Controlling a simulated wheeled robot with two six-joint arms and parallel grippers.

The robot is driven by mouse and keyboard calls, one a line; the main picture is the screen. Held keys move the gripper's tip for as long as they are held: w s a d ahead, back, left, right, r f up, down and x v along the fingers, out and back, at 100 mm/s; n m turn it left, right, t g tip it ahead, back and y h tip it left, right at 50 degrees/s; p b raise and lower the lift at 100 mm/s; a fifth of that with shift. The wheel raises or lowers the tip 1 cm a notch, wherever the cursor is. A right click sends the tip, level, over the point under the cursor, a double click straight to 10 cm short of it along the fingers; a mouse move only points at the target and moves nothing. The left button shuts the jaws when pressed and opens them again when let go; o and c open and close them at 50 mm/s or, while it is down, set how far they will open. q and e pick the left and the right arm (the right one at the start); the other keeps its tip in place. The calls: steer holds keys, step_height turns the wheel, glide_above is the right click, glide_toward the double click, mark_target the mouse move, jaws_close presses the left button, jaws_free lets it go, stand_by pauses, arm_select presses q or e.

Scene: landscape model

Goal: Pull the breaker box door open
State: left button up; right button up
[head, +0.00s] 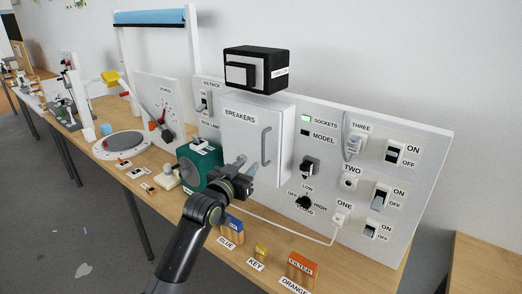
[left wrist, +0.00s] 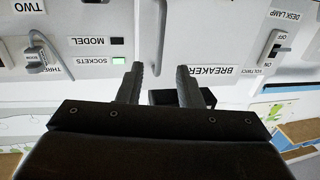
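The breaker box (head: 243,132) is a white raised box labelled BREAKERS on the upright panel. Its door looks shut, with a grey vertical bar handle (head: 266,146) near its right edge. My left gripper (head: 242,162) is in front of the lower part of the door, left of and below the handle. In the left wrist view, which is upside down, the two fingers (left wrist: 160,85) are apart with nothing between them. The handle (left wrist: 162,22) shows beyond the fingertips, apart from them. My right gripper is not in view.
A black box (head: 256,69) sits above the door. Switches, a knob (head: 304,202) and sockets fill the panel (head: 421,152) to the right. A green motor-like thing (head: 199,163) stands left of my gripper. Small blue, yellow and orange blocks (head: 302,268) stand along the table's front.

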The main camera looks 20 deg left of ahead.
mark_target(263, 150)
arm_select(q)
steer(key=shift+w+d+p, duration=0.25)
steer(key=shift+w, duration=1.3)
steer(key=shift+w+d+p, duration=0.3)
steer(key=shift+w, duration=1.3)
steer(key=shift+w+d+p, duration=0.25)
steer(key=shift+w, duration=1.3)
jaws_close()
